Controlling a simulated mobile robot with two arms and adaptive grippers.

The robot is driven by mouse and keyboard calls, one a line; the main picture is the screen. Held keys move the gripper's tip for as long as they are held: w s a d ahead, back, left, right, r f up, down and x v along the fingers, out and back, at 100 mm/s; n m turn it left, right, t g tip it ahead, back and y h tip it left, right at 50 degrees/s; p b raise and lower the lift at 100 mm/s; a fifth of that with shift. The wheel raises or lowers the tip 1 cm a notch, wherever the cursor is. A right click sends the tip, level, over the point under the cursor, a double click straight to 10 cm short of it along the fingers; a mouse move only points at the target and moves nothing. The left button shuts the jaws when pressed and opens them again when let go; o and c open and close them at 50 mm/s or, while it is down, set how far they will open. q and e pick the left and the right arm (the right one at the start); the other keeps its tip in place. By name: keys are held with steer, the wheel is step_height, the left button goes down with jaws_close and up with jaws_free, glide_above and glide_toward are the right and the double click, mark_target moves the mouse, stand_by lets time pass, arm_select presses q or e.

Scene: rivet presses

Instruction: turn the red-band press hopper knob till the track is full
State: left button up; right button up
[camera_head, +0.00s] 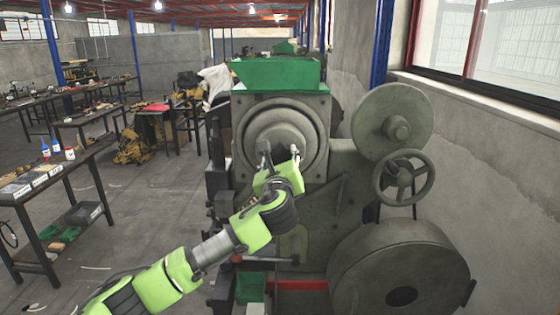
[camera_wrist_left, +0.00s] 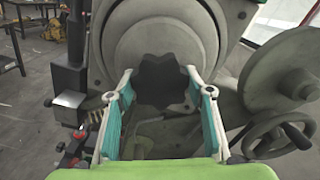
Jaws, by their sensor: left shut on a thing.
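The press (camera_head: 335,190) with the red band (camera_head: 298,285) low on its front stands ahead in the head view, with a green hopper (camera_head: 276,74) on top. Its big round grey disc (camera_head: 285,122) faces me. In the left wrist view, a dark scalloped knob (camera_wrist_left: 163,80) sits at the middle of the round housing (camera_wrist_left: 165,35). My left gripper (camera_head: 280,152) is at the knob, and in the wrist view its two teal-lined fingers (camera_wrist_left: 158,78) are on either side of it, shut on it. In the head view the gripper largely hides the knob. The track's filling cannot be made out.
A flywheel (camera_head: 400,280), a handwheel (camera_head: 403,177) and a round pulley (camera_head: 393,125) stick out on the press's right. Workbenches (camera_head: 62,165) with bottles and trays stand at left. The floor (camera_head: 150,215) between is mostly open. A wall with a window is at right.

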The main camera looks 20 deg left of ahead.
arm_select(q)
steer(key=n+b, duration=0.3)
steer(key=n, duration=0.3)
steer(key=shift+f, duration=0.2)
steer(key=n+b, duration=0.3)
steer(key=n, duration=0.3)
steer(key=shift+n, duration=0.4)
steer(key=n+b, duration=0.2)
steer(key=n, duration=0.4)
steer(key=shift+f, duration=0.15)
steer(key=n+b, duration=0.2)
steer(key=n, duration=0.4)
steer(key=o, duration=1.1)
steer(key=shift+o, duration=0.2)
